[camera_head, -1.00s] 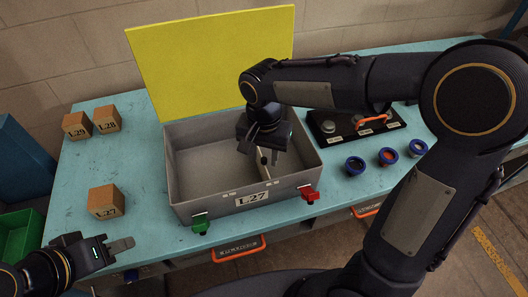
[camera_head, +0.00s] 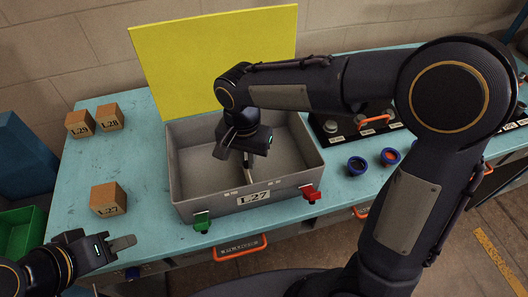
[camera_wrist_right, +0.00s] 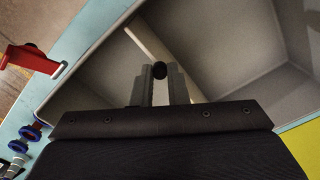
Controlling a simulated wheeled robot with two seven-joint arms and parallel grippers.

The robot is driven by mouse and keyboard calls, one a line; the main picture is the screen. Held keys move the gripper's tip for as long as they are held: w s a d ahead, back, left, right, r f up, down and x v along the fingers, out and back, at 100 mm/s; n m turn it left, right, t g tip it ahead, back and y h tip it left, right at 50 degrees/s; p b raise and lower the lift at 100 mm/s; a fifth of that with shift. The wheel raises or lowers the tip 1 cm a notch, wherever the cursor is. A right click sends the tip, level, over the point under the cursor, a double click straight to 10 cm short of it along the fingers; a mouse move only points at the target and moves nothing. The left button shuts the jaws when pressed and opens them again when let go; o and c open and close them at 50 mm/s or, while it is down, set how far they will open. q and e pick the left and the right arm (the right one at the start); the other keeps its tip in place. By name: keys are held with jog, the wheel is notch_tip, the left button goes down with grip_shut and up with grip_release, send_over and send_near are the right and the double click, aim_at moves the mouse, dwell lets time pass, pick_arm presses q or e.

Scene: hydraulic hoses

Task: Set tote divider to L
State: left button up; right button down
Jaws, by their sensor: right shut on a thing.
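The grey tote (camera_head: 190,190) stands on the bench with its yellow lid (camera_head: 215,60) raised and an "L-27" label on its front. In the right wrist view the divider (camera_wrist_right: 148,40) runs as a light bar across the tote. My right gripper (camera_wrist_right: 160,82) is shut on the divider's black knob (camera_wrist_right: 159,69).
A green latch (camera_head: 201,221) and a red latch (camera_head: 309,194) sit on the tote's front. Wooden blocks labelled L-27 (camera_head: 107,199), L-28 (camera_head: 110,117) and L-29 (camera_head: 79,124) stand to the left. Blue-ringed fittings (camera_head: 357,166) and a black panel (camera_head: 330,128) are to the right.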

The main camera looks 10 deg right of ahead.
jog(key=a, duration=0.5)
jog(key=shift+s+a, duration=0.1)
jog(key=shift+a, duration=0.2)
jog(key=c, duration=1.4)
grip_release()
jog(key=shift+a, duration=0.15)
jog(key=shift+r, duration=0.1)
notch_tip(320, 180, up, 8)
jog(key=shift+f, duration=0.2)
